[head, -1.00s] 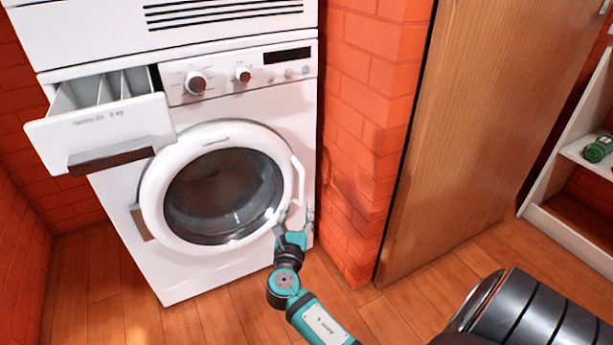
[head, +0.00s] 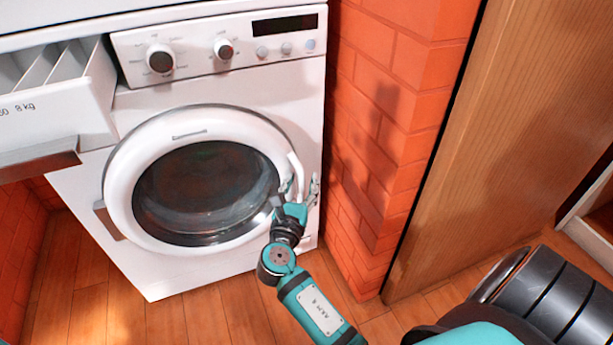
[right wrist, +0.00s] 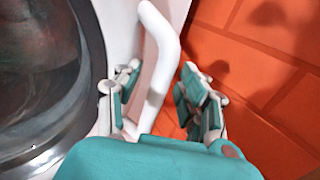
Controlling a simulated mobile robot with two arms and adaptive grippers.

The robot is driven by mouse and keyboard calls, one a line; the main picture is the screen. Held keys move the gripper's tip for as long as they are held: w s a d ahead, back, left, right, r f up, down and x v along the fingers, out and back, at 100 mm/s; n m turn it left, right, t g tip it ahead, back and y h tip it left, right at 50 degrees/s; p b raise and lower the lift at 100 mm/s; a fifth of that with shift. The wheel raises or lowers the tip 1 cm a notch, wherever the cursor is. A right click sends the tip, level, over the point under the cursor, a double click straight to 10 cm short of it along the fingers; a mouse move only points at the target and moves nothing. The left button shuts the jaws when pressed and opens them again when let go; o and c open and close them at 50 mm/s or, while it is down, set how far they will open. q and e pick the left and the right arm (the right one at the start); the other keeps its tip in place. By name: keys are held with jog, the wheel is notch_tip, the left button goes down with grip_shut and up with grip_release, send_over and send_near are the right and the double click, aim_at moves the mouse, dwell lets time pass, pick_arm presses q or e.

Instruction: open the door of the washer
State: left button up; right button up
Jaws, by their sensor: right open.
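The white washer (head: 80,195) stands ahead with its round door (head: 122,180) closed. The door has a dark glass window (head: 205,185) and a white curved handle (head: 296,165) on its right side. My right gripper (head: 298,186) is at the lower part of the handle with its fingers apart. In the right wrist view, the handle (right wrist: 160,60) runs down between the two open fingers of my right gripper (right wrist: 160,95). I cannot tell whether either finger touches it. My left gripper is not in view.
The detergent drawer (head: 60,115) is pulled out at the upper left of the washer. A red brick wall (head: 385,130) stands close to the right of the handle, with a wooden door (head: 500,130) beyond it. Wooden floor (head: 100,300) lies in front.

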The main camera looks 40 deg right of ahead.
jog(key=shift+c, duration=0.3)
grip_shut()
dwell(0.6)
